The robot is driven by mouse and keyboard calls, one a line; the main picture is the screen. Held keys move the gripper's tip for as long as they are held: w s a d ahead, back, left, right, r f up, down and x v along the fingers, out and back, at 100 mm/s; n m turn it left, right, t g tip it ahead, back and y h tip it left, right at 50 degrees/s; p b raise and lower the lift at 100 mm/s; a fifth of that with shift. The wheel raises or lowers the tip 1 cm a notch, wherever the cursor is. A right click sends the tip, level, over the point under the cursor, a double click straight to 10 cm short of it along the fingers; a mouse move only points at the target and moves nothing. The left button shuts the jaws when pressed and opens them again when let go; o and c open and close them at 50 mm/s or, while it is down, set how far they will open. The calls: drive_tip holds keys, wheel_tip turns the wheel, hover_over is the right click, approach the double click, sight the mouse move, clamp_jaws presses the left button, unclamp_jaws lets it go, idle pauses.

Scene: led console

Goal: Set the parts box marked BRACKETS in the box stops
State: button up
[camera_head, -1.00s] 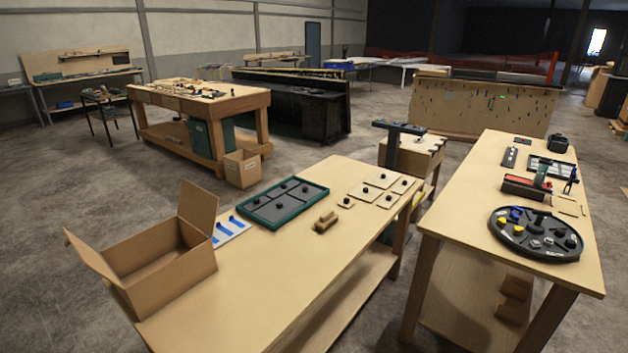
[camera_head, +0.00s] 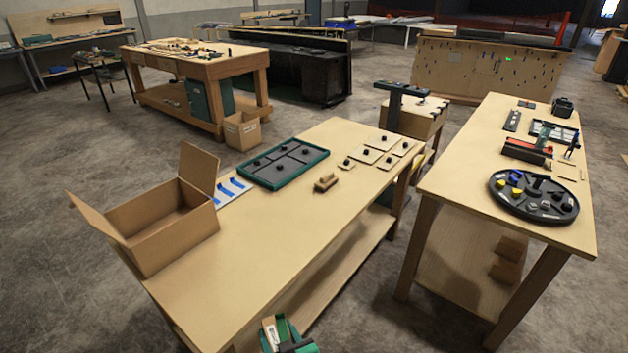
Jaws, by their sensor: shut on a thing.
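My gripper (camera_head: 285,335) shows at the bottom edge of the head view, partly cut off, in front of the near workbench. It is shut on a small tan and green box (camera_head: 269,333) with a pale patch on it. I cannot read any marking on that box, and its lower part is out of the frame. Thin pale strips (camera_head: 566,171) lie on the right workbench behind the round black tray; I cannot tell whether they are the box stops.
The near workbench (camera_head: 290,225) carries an open carton (camera_head: 165,240), a green-rimmed tray (camera_head: 318,158), a wooden block (camera_head: 326,182) and several knobbed plates. Its front half is bare. The right workbench (camera_head: 455,185) holds a round black tray (camera_head: 535,213); brown boxes (camera_head: 508,258) sit on its lower shelf.

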drive_tip(key=d+f+m+h, duration=0.2)
drive_tip(key=d+f, duration=0.2)
drive_tip(key=f, duration=0.6)
drive_tip(key=s+d+f+m+t+h, duration=0.1)
drive_tip(key=d+f, duration=0.4)
drive_tip(key=f, duration=0.5)
drive_tip(key=shift+s+d+m+h, duration=0.25)
drive_tip(key=shift+s+m+h, duration=0.05)
drive_tip(key=shift+m+h, duration=0.65)
drive_tip(key=shift+d, duration=0.1)
